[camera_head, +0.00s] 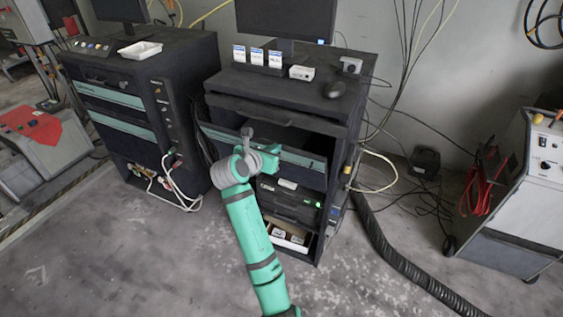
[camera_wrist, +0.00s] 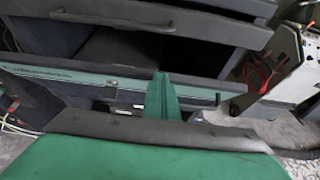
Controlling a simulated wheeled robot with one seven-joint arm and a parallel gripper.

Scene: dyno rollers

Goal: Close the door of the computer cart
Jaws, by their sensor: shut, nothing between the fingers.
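The computer cart (camera_head: 340,118) is a dark cabinet in the middle of the head view. Its door (camera_head: 302,163) is a dark panel with a teal stripe. It stands partly open, tilted outward, with the dark compartment showing above and behind it. In the wrist view the door (camera_wrist: 65,77) crosses the picture below the open compartment. My gripper (camera_wrist: 163,88) is shut and empty, at the door's middle; I cannot tell whether it touches. In the head view my wrist covers part of the door, and the fingertips are not clear.
A monitor (camera_head: 287,18), small boxes and a mouse (camera_head: 335,89) sit on the cart. A similar cart (camera_head: 190,62) stands left. A thick black hose (camera_head: 405,272) lies on the floor at right. The front floor is clear.

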